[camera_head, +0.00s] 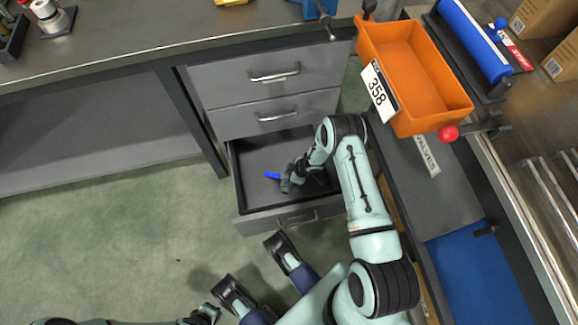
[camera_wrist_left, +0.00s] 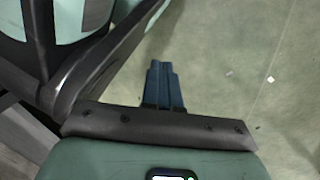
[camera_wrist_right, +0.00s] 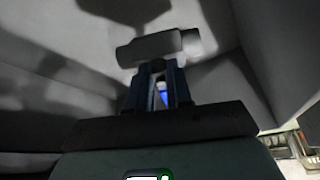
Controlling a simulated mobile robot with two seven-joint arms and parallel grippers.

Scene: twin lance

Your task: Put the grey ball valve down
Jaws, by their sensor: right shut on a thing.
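The grey ball valve (camera_head: 286,186) with its blue lever is inside the open bottom drawer (camera_head: 262,150). My right gripper (camera_head: 293,177) reaches down into the drawer and is shut on the valve. In the right wrist view the valve's grey body (camera_wrist_right: 158,47) lies across the fingertips, and the blue lever shows between the fingers (camera_wrist_right: 157,80). I cannot tell whether the valve touches the drawer floor. My left gripper (camera_wrist_left: 163,85) is over the green floor, its fingers together with nothing between them.
Two shut drawers (camera_head: 270,73) are above the open one, under the grey worktop (camera_head: 130,35). An orange bin (camera_head: 415,70) marked 358 stands on the right-hand bench, near a blue roll (camera_head: 474,40). Green floor (camera_head: 100,225) is free at the left.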

